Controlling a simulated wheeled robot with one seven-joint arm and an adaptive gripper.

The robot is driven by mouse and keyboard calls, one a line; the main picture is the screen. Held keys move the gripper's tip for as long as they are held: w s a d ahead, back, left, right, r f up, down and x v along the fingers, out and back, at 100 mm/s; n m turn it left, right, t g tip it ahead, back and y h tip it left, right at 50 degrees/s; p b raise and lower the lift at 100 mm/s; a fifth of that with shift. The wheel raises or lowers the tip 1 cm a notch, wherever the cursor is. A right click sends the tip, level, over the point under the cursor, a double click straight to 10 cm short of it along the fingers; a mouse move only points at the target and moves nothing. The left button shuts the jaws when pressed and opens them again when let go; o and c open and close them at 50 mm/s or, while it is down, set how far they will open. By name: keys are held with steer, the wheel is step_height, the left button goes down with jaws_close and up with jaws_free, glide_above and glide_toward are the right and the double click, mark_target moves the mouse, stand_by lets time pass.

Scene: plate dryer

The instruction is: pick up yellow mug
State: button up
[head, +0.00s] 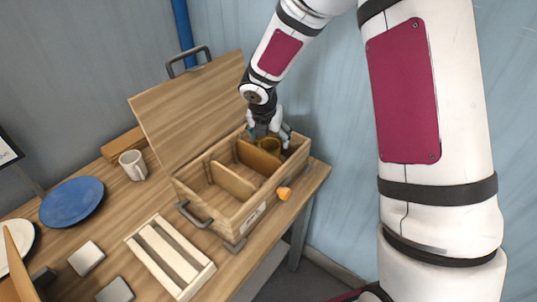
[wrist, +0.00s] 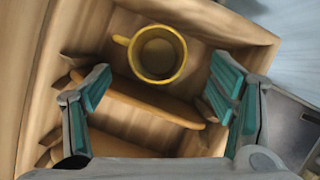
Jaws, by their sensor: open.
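The yellow mug (wrist: 157,54) stands upright in the end compartment of an open wooden box, its handle to the left in the wrist view. My gripper (head: 268,132) is above that compartment. In the wrist view my gripper (wrist: 165,88) is open, its teal-padded fingers apart and empty. The mug lies beyond the fingertips, roughly centred between them.
The wooden box (head: 222,222) has inner dividers (head: 232,181) and a raised lid (head: 190,108). A white mug (head: 133,165), a blue plate (head: 72,202) and a slatted rack (head: 170,257) stand on the table to the left. A blue wall is close behind the box.

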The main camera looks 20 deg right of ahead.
mark_target(270, 143)
steer(key=x, duration=0.5)
steer(key=shift+w, duration=0.15)
jaws_close()
